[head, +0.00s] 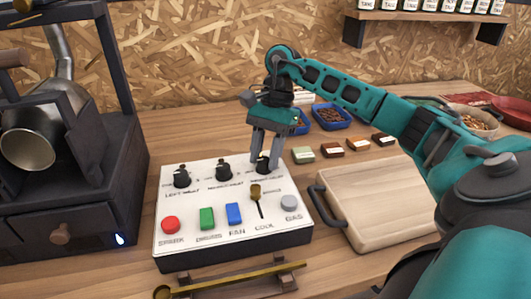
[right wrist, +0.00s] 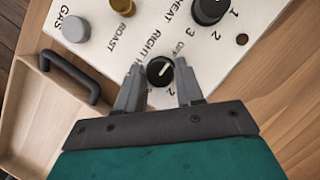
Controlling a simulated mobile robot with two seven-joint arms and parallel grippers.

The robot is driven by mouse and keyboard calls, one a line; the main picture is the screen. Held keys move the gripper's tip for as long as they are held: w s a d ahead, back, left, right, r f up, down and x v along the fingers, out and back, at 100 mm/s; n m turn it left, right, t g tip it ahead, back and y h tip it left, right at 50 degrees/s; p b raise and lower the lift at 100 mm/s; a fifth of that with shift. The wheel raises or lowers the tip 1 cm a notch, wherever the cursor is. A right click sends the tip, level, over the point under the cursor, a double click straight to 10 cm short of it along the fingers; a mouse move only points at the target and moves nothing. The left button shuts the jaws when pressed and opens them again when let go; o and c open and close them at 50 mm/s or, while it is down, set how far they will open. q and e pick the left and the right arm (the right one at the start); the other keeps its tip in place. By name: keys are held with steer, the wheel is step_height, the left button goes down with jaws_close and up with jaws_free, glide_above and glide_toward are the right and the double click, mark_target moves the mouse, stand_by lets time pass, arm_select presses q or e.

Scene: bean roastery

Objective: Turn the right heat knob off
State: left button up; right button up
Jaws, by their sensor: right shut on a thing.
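The white control panel (head: 190,203) has three black knobs along its back row. The right heat knob (head: 263,167) is the rightmost. My right gripper (head: 264,162) comes down from above and is shut on this knob. In the right wrist view the knob (right wrist: 160,71) sits between the two fingertips (right wrist: 160,88). Its white pointer line slants to the upper right, roughly toward the lettering that seems to read OFF. The fingers hide part of the scale. My left gripper is not in view.
The middle heat knob (head: 223,172) and left heat knob (head: 182,178) stand to the left. A brass lever (head: 256,196) and the grey gas button (head: 289,202) are in front. A wooden tray (head: 385,205) with a dark handle lies right of the panel. The dark roaster (head: 75,190) stands left.

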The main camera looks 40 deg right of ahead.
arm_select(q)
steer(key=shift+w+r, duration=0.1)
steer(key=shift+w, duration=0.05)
arm_select(e)
steer(key=o, duration=0.7)
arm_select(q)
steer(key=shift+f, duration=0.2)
arm_select(e)
steer(key=o, duration=0.3)
steer(key=shift+d+r, duration=0.1)
steer(key=shift+r, duration=0.1)
arm_select(q)
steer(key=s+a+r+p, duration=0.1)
steer(key=p, duration=0.2)
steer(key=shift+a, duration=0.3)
arm_select(e)
steer(key=v, duration=1.2)
steer(key=shift+d+r, duration=0.15)
steer(key=shift+r, duration=0.05)
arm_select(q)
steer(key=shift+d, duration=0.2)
arm_select(e)
steer(key=shift+w, duration=0.1)
